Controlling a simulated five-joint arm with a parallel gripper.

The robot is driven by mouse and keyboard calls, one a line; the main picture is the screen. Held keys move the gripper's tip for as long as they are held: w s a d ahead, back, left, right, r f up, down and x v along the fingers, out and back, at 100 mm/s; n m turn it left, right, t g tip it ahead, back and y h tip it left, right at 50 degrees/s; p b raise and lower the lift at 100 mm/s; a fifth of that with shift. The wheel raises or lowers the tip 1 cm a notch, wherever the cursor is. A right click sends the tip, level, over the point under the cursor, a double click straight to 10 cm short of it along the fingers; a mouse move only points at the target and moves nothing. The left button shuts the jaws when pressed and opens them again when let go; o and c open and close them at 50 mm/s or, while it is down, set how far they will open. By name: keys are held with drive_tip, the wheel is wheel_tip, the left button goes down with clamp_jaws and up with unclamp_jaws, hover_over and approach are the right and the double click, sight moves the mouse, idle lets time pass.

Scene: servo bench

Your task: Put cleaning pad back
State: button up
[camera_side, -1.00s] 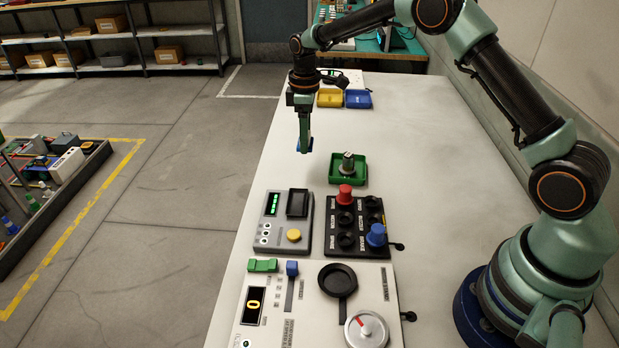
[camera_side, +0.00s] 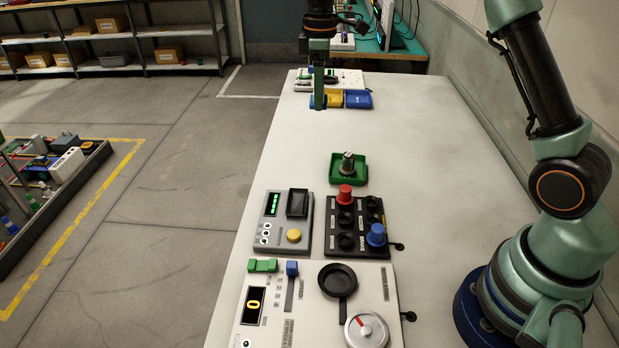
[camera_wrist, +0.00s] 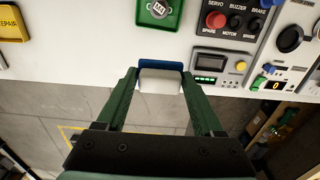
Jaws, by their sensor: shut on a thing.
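The cleaning pad (camera_wrist: 160,80), white with a blue backing, is held between the green fingers of my gripper (camera_wrist: 158,78) in the wrist view. I cannot tell whether the pad touches anything.
The yellow tray (camera_side: 335,98) and blue tray (camera_side: 358,99) stand side by side. A white panel (camera_side: 345,77) lies behind them. A green tray (camera_side: 362,178) holds a knobbed part. Control panels (camera_side: 283,238) fill the near bench. The bench between green and yellow trays is clear.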

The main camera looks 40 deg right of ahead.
sight(318, 174)
wheel_tip(318, 174, down, 20)
drive_tip(key=shift+r, duration=0.25)
idle(0.3)
drive_tip(key=shift+f, duration=0.1)
drive_tip(key=o, duration=1.2)
